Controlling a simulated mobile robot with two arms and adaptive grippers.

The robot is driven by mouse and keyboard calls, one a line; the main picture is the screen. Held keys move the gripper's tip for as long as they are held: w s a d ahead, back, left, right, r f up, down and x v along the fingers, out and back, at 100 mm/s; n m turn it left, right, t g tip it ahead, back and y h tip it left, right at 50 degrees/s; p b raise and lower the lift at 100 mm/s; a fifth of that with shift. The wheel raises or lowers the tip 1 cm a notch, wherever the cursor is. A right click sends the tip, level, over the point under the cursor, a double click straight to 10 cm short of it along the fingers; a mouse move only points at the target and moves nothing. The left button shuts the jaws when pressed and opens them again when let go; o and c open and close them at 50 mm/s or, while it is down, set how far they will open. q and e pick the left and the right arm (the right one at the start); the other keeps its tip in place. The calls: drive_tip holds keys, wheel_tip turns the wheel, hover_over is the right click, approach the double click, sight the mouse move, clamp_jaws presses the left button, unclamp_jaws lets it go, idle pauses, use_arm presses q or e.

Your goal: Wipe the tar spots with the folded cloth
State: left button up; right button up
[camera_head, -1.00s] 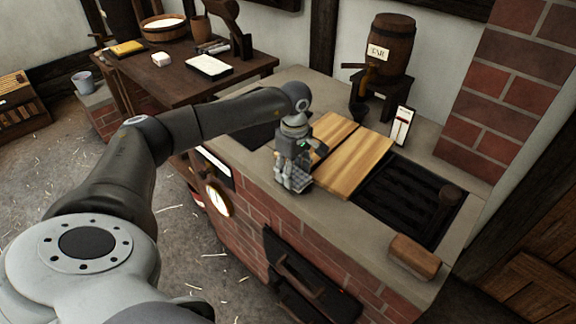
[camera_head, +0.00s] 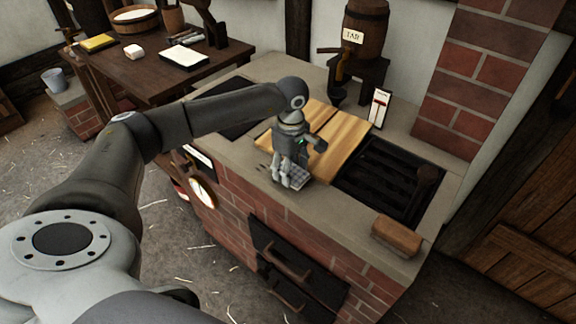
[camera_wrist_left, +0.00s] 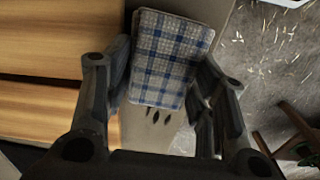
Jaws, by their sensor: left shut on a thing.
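My left gripper (camera_head: 288,180) is shut on the folded cloth (camera_head: 299,177), at the stone ledge in front of the wooden boards. In the left wrist view the cloth (camera_wrist_left: 170,58) is a blue and white checked pad between the fingers (camera_wrist_left: 163,72). I cannot tell whether it touches the stone. Small dark tar spots (camera_head: 263,167) show on the ledge just left of the gripper. In the left wrist view several dark spots (camera_wrist_left: 156,116) lie beside the cloth's near edge. Any spots under the cloth are hidden. My right gripper is not in view.
Wooden boards (camera_head: 340,140) and a dark grate (camera_head: 390,180) lie on the brick stove (camera_head: 240,215). A brown block (camera_head: 397,237) sits at the front right corner. A barrel labelled TAR (camera_head: 366,28) and a small card (camera_head: 380,107) stand behind. A cluttered table (camera_head: 150,62) is at the left.

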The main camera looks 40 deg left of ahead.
use_arm(q)
drive_tip(key=shift+r+p, duration=1.75)
drive_tip(key=shift+r, duration=1.3)
drive_tip(key=shift+r, duration=0.1)
drive_tip(key=shift+r+p, duration=0.8)
drive_tip(key=shift+r, duration=0.6)
